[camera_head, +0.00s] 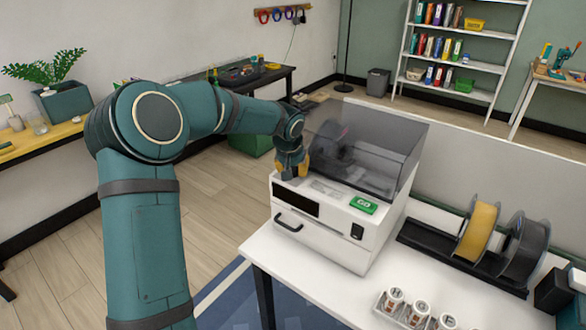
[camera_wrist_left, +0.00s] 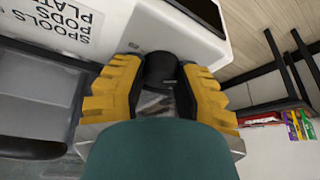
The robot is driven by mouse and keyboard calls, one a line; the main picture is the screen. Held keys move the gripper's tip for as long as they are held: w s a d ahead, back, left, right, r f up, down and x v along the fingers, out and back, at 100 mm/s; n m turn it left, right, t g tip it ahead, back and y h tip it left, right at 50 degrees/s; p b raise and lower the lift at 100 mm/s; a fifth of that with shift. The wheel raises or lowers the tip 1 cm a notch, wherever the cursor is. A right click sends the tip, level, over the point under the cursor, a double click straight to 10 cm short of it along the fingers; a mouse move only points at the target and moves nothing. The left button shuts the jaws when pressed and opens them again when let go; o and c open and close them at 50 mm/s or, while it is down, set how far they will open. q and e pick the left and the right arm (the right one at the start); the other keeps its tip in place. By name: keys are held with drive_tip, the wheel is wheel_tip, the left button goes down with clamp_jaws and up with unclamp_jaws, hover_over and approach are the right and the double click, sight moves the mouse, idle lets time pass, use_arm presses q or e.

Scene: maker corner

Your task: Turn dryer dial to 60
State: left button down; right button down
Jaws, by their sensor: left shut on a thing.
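The dryer (camera_head: 318,238) is a white box with a smoky clear lid, standing on a white table in the head view. My left gripper (camera_head: 292,172) reaches down onto the left part of its top, in front of the lid. In the left wrist view, the yellow fingers of my left gripper (camera_wrist_left: 160,90) are shut on the black round dial (camera_wrist_left: 160,68), one on each side. The dial's pointer and scale cannot be read. In the head view the gripper hides the dial. My right gripper is not in view.
A holder with a yellow spool (camera_head: 477,232) and a dark spool (camera_head: 525,250) stands to the right. Several white containers (camera_head: 394,298) stand at the table's front. The smoky lid (camera_head: 375,150) rises close behind my gripper.

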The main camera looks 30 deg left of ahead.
use_arm(q)
drive_tip(key=shift+r+m+p, duration=0.1)
drive_tip(key=shift+m+p, duration=0.4)
drive_tip(key=shift+p, duration=0.3)
drive_tip(key=m+h+p, duration=0.1)
drive_tip(key=m+p, duration=0.2)
drive_tip(key=p, duration=0.1)
drive_tip(key=shift+r+h, duration=0.1)
drive_tip(key=shift+h, duration=0.3)
drive_tip(key=m+h+p, duration=0.1)
drive_tip(key=m+p, duration=0.2)
drive_tip(key=p, duration=0.1)
drive_tip(key=shift+m, duration=0.4)
drive_tip(key=shift+f+m+g+h+p, duration=0.25)
drive_tip(key=shift+m+h+p, duration=0.35)
drive_tip(key=shift+m+p, duration=0.4)
drive_tip(key=shift+m+g+p, duration=0.3)
drive_tip(key=shift+m+g, duration=0.05)
drive_tip(key=shift+m, duration=0.65)
drive_tip(key=shift+f+m, duration=0.1)
drive_tip(key=shift+m, duration=0.2)
drive_tip(key=c, duration=0.6)
unclamp_jaws()
drive_tip(key=shift+h, duration=0.3)
